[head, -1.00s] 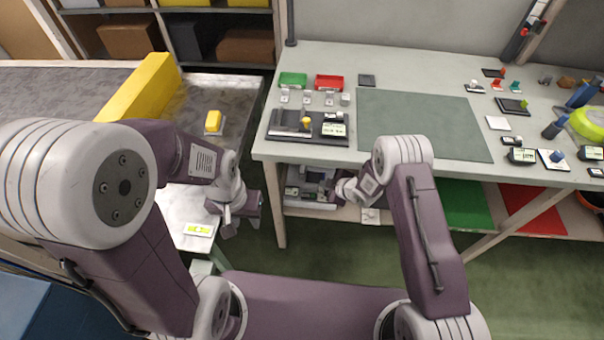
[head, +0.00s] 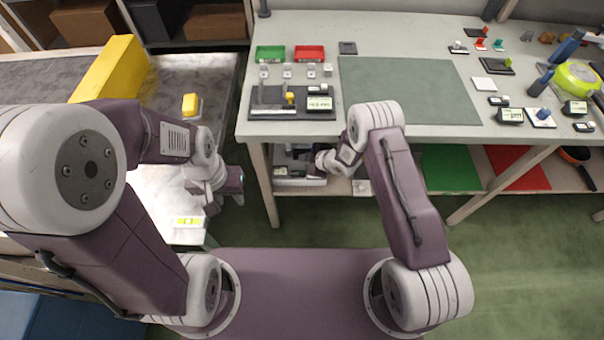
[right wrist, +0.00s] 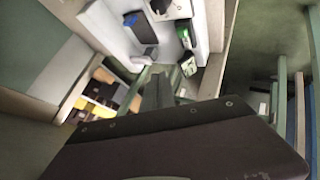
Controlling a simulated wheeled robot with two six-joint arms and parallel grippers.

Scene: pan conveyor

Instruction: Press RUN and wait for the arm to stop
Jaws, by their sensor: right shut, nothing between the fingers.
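A dark plate device (head: 275,113) with upright posts, a yellow knob (head: 291,97) and a small lit display (head: 319,103) stands at the bench's front left corner. I cannot read a RUN label on it or anywhere else in view. My right gripper (head: 312,158) is shut and empty, low in front of the bench edge and apart from the device. In the right wrist view, dark parts of my arm fill the lower part. My left gripper (head: 228,190) is beside the left table; its fingers are too unclear to tell open from shut.
The bench (head: 430,40) holds a green tray (head: 270,54), a red tray (head: 309,53), a grey-green mat (head: 400,90) and several small devices at right. A yellow bar (head: 108,68) and a yellow block (head: 190,103) lie on the left table. A shelf is below the bench.

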